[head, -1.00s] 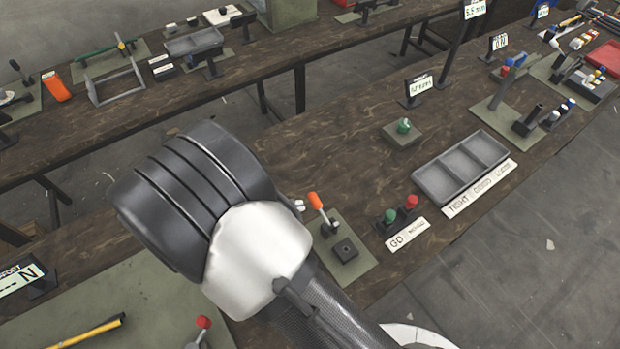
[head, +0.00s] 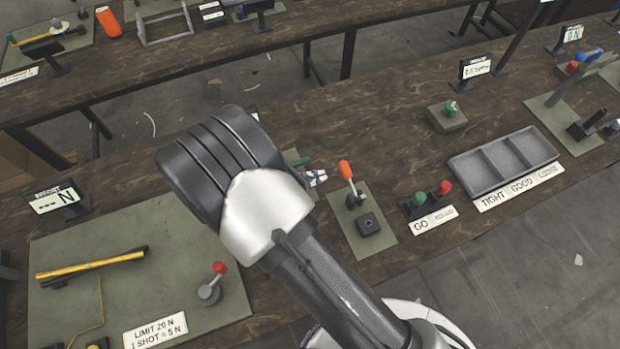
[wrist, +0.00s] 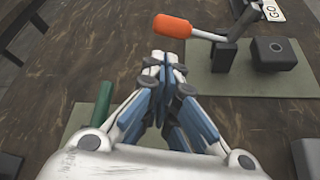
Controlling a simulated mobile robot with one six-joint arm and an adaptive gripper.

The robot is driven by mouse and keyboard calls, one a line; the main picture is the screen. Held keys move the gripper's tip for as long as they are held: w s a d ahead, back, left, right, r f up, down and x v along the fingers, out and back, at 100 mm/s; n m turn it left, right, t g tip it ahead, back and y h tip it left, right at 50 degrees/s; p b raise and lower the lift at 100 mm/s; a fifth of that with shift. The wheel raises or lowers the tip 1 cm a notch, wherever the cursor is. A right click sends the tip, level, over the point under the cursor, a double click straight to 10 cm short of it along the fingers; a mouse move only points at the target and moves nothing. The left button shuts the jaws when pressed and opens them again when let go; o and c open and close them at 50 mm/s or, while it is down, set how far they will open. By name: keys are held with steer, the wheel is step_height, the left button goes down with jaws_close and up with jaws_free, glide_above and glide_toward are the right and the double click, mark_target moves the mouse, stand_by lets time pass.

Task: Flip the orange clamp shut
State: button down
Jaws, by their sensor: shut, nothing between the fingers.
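The orange clamp (head: 346,171) has an orange handle on a dark metal post, fixed to a green mat (head: 372,232). In the head view its handle stands up, leaning slightly left. In the wrist view the orange handle (wrist: 173,26) lies just beyond my fingertips, with its lever running right to the dark post. A dark square block with a hole (head: 368,224) sits beside the post on the same mat. My gripper (wrist: 163,62) is shut and empty, and its tips look apart from the handle. In the head view the fingertips (head: 317,178) show just left of the clamp, partly hidden by my arm.
A green and a red button (head: 430,198) stand right of the clamp, then a three-part grey tray (head: 503,160). A red-knobbed lever (head: 214,284) and a yellow-handled tool (head: 92,264) are on the left mat. A green bar (wrist: 95,112) lies left of my fingers.

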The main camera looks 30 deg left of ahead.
steer(key=b+x, duration=0.1)
steer(key=x, duration=0.5)
steer(key=shift+w+d, duration=0.1)
steer(key=shift+w, duration=0.05)
steer(key=shift+b, duration=0.35)
